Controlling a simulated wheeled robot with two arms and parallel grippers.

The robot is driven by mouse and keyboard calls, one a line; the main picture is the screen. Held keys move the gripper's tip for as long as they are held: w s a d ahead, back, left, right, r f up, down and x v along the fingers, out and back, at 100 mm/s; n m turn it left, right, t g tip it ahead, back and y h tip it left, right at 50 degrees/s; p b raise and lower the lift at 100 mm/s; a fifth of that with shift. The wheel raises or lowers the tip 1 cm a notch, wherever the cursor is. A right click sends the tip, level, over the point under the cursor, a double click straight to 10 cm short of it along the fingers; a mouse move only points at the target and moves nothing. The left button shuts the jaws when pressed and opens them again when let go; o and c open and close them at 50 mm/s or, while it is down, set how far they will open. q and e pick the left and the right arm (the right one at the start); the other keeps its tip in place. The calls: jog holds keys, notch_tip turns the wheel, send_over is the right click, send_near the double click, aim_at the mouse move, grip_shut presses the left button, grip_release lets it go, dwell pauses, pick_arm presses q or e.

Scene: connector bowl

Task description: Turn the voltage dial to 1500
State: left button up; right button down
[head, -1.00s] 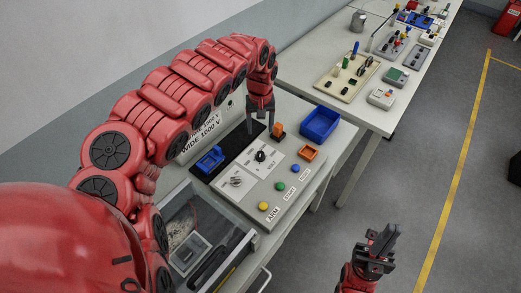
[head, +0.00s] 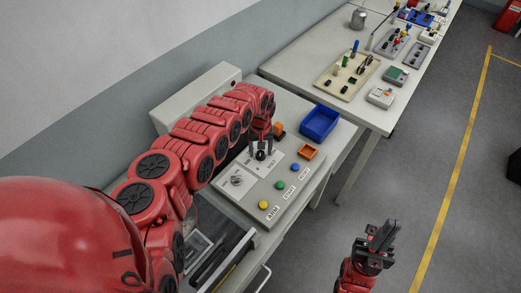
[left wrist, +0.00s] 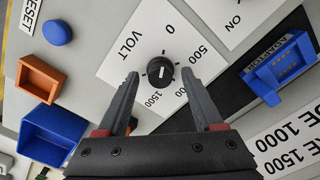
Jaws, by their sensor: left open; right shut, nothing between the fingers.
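The voltage dial (left wrist: 160,74) is a round black knob on a white plate marked VOLT (left wrist: 130,45). In the left wrist view, 0, 500 and 1500 are readable around it; a small pale mark shows on the knob, but I cannot tell its exact setting. My left gripper (left wrist: 162,76) is open, one fingertip on each side of the knob in the picture; contact is not visible. In the head view, my left gripper (head: 261,148) is over the dial (head: 261,156), pointing down. My right gripper (head: 384,236) is shut and empty, out over the floor.
Another knob (head: 237,180) and yellow, green and blue buttons share the panel. A blue adaptor (left wrist: 281,68), an orange tray (left wrist: 38,79) and a blue bin (head: 320,123) are nearby. An open drawer (head: 236,250) is at the front. A second bench stands behind.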

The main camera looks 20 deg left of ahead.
pick_arm(q)
jog(key=shift+f, duration=0.15)
grip_shut()
dwell(0.4)
